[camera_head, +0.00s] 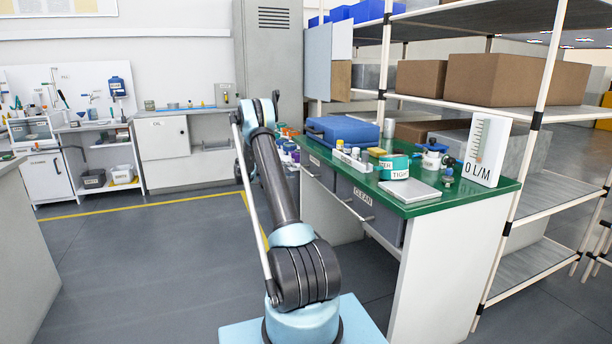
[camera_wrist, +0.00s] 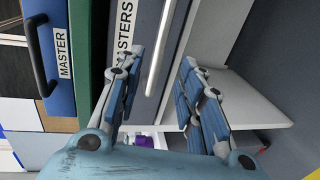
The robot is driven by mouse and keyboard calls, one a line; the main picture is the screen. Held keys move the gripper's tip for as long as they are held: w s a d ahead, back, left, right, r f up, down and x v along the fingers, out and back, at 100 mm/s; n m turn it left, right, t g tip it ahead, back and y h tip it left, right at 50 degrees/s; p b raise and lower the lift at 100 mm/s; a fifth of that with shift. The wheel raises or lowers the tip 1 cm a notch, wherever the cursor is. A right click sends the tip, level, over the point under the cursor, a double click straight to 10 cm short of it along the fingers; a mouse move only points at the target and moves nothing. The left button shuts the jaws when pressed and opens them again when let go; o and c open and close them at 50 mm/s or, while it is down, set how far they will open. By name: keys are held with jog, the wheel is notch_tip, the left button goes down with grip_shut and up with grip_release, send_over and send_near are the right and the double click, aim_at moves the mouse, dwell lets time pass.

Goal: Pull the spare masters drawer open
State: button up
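The drawer labelled "MASTERS" (camera_wrist: 138,12) shows a grey front in the wrist view; the top of its label is cut off by the picture edge. Its pale bar handle (camera_wrist: 161,45) runs along the front. My gripper (camera_wrist: 160,68) is open, with one finger on each side of the handle in the picture. I cannot tell whether either finger touches it. No gap is visible at the drawer front. In the head view the farther drawer front (camera_head: 320,174) under the green bench top is partly behind my arm, its label too small to read. My gripper is hidden there.
The green-topped bench (camera_head: 437,205) carries a blue case (camera_head: 343,131), bottles, boxes and a flow gauge (camera_head: 488,150). A nearer drawer is labelled "CLEAN" (camera_head: 363,195). Shelving with cardboard boxes stands behind. The floor left of the bench is clear.

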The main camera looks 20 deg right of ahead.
aim_at(305, 171)
jog(key=x, duration=0.9)
jog(key=shift+d, duration=0.4)
grip_shut()
